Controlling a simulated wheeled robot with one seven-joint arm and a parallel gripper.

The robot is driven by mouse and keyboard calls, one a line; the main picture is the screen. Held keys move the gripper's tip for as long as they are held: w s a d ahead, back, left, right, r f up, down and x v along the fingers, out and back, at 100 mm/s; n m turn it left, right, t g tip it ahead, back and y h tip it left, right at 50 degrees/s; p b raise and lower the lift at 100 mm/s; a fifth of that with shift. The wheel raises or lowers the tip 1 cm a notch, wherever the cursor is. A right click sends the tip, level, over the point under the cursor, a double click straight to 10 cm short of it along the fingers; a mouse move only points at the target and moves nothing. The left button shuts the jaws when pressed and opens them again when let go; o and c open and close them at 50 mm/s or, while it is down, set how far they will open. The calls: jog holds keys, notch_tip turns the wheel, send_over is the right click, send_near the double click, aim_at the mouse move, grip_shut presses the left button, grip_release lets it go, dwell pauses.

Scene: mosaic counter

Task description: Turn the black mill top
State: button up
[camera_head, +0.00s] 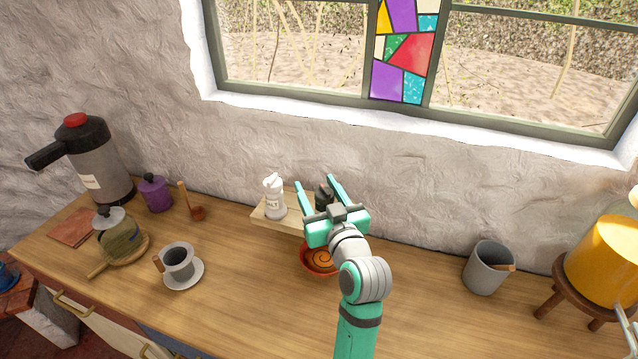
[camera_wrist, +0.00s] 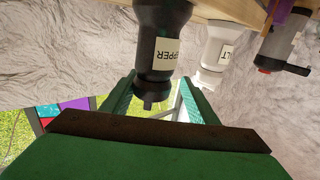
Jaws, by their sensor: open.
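The black mill (camera_head: 322,194), labelled "PEPPER", stands upright on a small wooden shelf (camera_head: 268,222) against the wall. In the wrist view the picture is inverted, and the black mill (camera_wrist: 158,45) hangs down with its narrow top toward my gripper. My gripper (camera_head: 315,182) is open, with one teal finger on each side of the black mill. In the wrist view my gripper's fingers (camera_wrist: 156,80) flank the mill's top, with a gap visible. I cannot tell whether either finger touches it. In the head view the gripper hides the mill's lower part.
A white salt mill (camera_head: 275,200) stands just left on the same shelf. A red bowl (camera_head: 310,268) sits below my gripper. A grey cup (camera_head: 488,267) and an orange dispenser (camera_head: 605,262) stand right; a cup on a saucer (camera_head: 183,285) stands left. The middle right counter is clear.

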jog(key=shift+w, duration=0.6)
jog(key=shift+w+d, duration=0.35)
jog(key=shift+w, duration=0.2)
jog(key=shift+a, duration=0.1)
jog(key=c, duration=1.1)
jog(key=shift+m+h, duration=0.4)
jog(key=shift+h, duration=0.2)
